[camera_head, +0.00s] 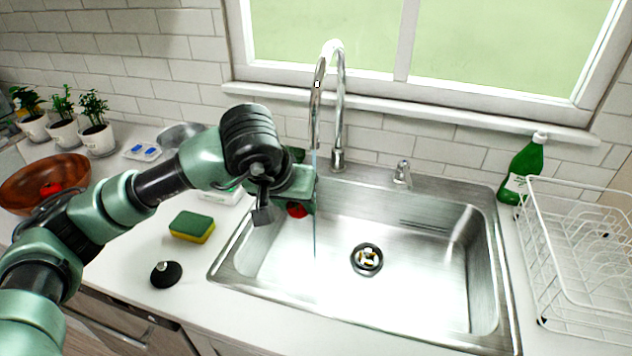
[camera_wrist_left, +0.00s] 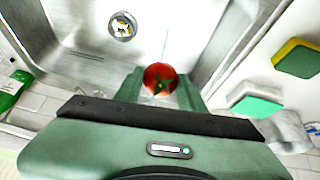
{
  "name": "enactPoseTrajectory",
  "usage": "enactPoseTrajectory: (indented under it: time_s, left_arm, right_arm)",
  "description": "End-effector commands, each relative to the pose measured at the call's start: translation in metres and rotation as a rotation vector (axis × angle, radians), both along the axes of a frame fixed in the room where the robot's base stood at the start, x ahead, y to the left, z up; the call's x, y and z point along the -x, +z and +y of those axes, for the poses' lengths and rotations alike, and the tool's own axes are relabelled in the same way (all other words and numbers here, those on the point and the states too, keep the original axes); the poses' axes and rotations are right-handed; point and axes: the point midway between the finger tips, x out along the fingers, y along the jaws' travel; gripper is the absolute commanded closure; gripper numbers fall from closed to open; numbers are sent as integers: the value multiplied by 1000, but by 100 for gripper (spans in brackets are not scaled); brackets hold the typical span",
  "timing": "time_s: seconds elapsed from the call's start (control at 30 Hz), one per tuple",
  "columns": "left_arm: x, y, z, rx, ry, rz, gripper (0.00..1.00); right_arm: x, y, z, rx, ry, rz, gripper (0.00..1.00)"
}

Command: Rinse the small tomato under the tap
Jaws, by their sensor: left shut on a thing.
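A small red tomato (camera_head: 297,210) is held in my left gripper (camera_head: 305,207), over the left side of the sink (camera_head: 400,288). In the left wrist view the tomato (camera_wrist_left: 161,78), with its green stem star, sits between the two green fingers. The tall chrome tap (camera_head: 338,110) is running. A thin stream of water (camera_head: 315,235) falls into the basin right beside the gripper and tomato. In the wrist view the stream (camera_wrist_left: 165,45) meets the tomato's outline, but I cannot tell if it touches. My right gripper is not in view.
A yellow-green sponge (camera_head: 192,227) and a black stopper (camera_head: 166,274) lie on the counter left of the sink. A wooden bowl (camera_head: 40,188) with something red stands at far left. A green bottle (camera_head: 522,170) and white dish rack (camera_head: 575,265) stand right. The basin's middle is clear.

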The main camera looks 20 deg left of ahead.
Motion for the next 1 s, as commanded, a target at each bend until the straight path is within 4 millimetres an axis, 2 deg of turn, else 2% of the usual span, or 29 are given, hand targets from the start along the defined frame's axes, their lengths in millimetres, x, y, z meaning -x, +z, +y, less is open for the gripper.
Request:
enactPoseTrajectory:
  time_s: [0.53,1.0]
  left_arm:
    - [41,34,6,0,0,-2,99]
    - [44,36,7,0,0,-1,99]
  right_arm:
    - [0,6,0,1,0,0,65]
    - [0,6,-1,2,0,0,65]
